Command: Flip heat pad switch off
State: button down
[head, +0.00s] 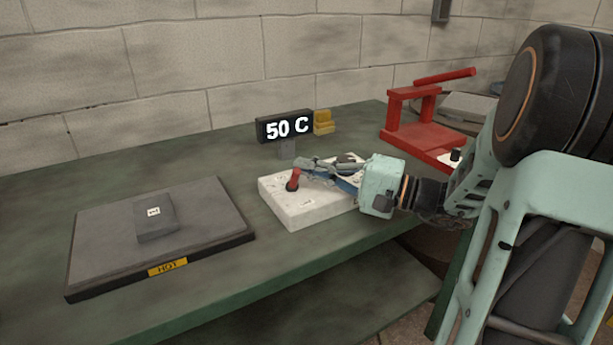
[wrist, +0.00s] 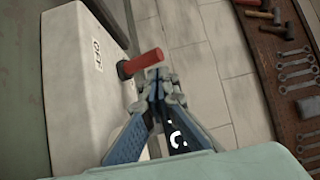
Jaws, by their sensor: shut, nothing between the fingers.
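A white switch box (head: 306,210) stands on the green bench, with a red-handled switch lever (head: 293,180) on it. In the wrist view the red lever (wrist: 140,62) sticks out to the right from the box (wrist: 75,120), near a label (wrist: 97,54) that seems to read OFF. My gripper (head: 302,164) is shut and empty, over the box. In the wrist view its fingertips (wrist: 158,76) are close beside the lever; I cannot tell whether they touch it. The dark heat pad (head: 215,230) lies at the left with a yellow HOT label and a grey block (head: 155,217) on it.
A display (head: 285,127) reading 50 C stands behind the box, with a small yellow object (head: 323,122) next to it. A red stand (head: 420,130) is at the back right. The wrist view shows tools on a brown surface (wrist: 268,75).

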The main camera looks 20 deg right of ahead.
jog(key=v, duration=1.2)
jog(key=shift+r, duration=0.1)
